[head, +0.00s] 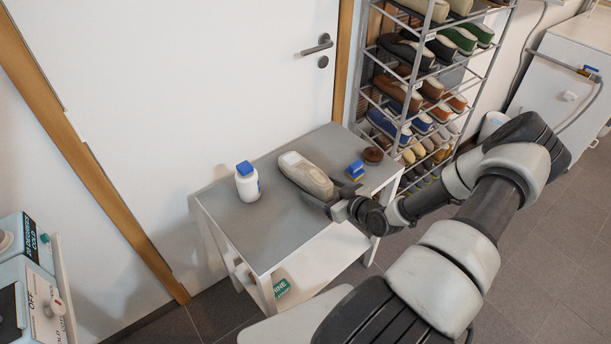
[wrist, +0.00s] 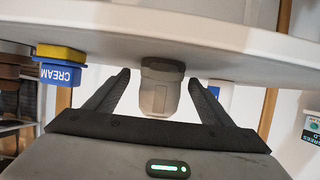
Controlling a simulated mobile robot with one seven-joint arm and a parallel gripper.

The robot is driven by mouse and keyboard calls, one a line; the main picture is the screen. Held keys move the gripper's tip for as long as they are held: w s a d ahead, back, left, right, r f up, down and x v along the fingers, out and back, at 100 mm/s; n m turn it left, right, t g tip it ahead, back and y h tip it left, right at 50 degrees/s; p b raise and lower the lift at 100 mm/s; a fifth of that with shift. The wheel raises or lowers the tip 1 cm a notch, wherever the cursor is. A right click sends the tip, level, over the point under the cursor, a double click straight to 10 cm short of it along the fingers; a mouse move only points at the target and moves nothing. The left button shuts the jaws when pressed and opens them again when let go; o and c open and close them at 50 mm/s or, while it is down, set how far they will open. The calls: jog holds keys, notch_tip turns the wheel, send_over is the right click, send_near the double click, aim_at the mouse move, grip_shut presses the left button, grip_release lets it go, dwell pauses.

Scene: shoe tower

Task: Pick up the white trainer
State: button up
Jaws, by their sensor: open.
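The white trainer (head: 303,174) is off-white to beige and lies on the grey top of a small white table (head: 232,222) in the head view. My gripper (head: 334,198) is low over the table's front right edge, at the near end of the trainer. In the wrist view, which shows the table upside down, the trainer (wrist: 162,92) is seen end-on between the two spread dark fingers of my gripper (wrist: 158,78). Gaps show on both sides of it. In the head view my gripper hides part of the trainer's near end.
A white bottle with a blue cap (head: 247,182) stands left of the trainer. A blue and yellow cream block (head: 355,170), also in the wrist view (wrist: 60,68), and a round brown item (head: 373,155) sit to the right. A shoe rack (head: 408,112) stands behind, beside a door (head: 230,75).

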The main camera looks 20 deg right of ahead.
jog(key=shift+w+a+f, duration=0.1)
jog(key=shift+w+f, duration=0.2)
jog(key=shift+w, duration=0.35)
jog(key=c, duration=1.3)
jog(key=shift+r, duration=0.1)
jog(key=shift+c, duration=0.2)
